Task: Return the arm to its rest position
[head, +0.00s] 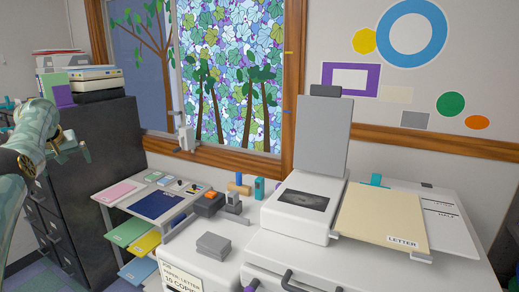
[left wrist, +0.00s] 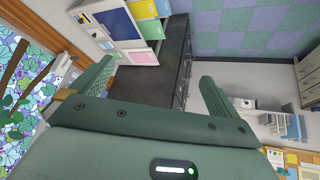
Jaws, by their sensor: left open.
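My left arm (head: 34,135) comes in from the left edge of the head view and is raised in front of the dark filing cabinet. Its gripper (head: 72,149) is small there. In the left wrist view the two green fingers of the left gripper (left wrist: 158,74) stand wide apart with nothing between them. The gripper is open and empty, apart from the furniture as far as I can tell. My right gripper is in neither view.
The dark filing cabinet (head: 92,140) at left bears books and papers. A tiered shelf (head: 189,211) with coloured papers stands beside it. The copier (head: 304,207) has its lid up; a LETTER folder (head: 378,216) lies right of it. Open floor (left wrist: 235,28) shows in the wrist view.

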